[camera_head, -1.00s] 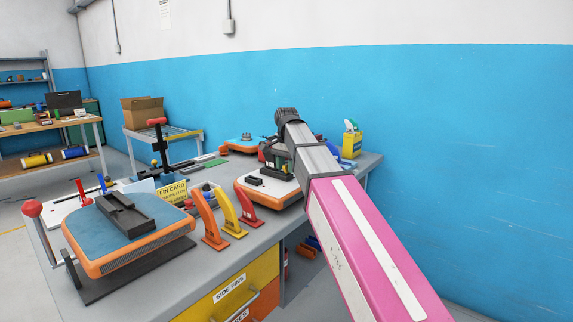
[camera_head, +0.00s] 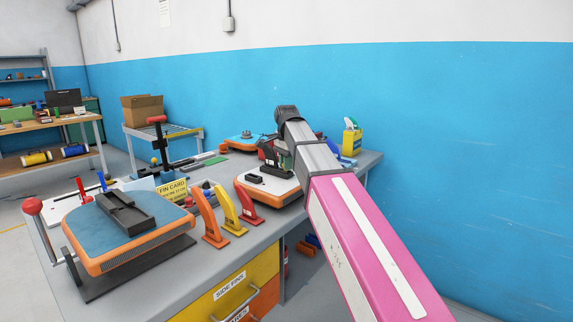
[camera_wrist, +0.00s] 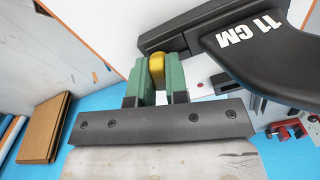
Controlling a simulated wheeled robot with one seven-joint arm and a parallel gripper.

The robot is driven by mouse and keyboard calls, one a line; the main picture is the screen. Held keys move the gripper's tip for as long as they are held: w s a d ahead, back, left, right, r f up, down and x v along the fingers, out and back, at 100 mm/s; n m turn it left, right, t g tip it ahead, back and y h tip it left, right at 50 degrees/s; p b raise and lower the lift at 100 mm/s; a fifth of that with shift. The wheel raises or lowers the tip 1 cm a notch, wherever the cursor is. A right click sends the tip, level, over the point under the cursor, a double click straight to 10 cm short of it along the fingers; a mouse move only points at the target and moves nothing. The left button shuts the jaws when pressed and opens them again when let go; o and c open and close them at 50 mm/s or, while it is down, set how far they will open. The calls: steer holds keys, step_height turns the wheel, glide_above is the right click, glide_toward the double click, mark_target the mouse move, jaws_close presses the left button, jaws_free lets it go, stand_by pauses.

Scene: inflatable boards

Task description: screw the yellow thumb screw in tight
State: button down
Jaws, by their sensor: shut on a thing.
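The yellow thumb screw (camera_wrist: 157,68) shows in the wrist view between the green fingertips of my gripper (camera_wrist: 158,82), which is shut on it. The screw is beside a black fin box (camera_wrist: 185,32) on a white board (camera_wrist: 85,35). A black fin marked 11 CM (camera_wrist: 245,50) stands at the box. The screw's shaft and any gap under its head are hidden. In the head view my gripper (camera_head: 272,160) is over the white-topped, orange-edged board (camera_head: 288,188); the screw cannot be made out there.
Red (camera_head: 249,209), yellow (camera_head: 229,211) and orange (camera_head: 208,220) fins stand along the front of the bench. A blue-topped board (camera_head: 88,235) is at the left, with a red-knobbed lever (camera_head: 33,208). A yellow spray bottle (camera_head: 351,138) stands at the back right.

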steer(key=shift+m, duration=1.8)
steer(key=shift+m, duration=1.7)
steer(key=shift+m, duration=1.7)
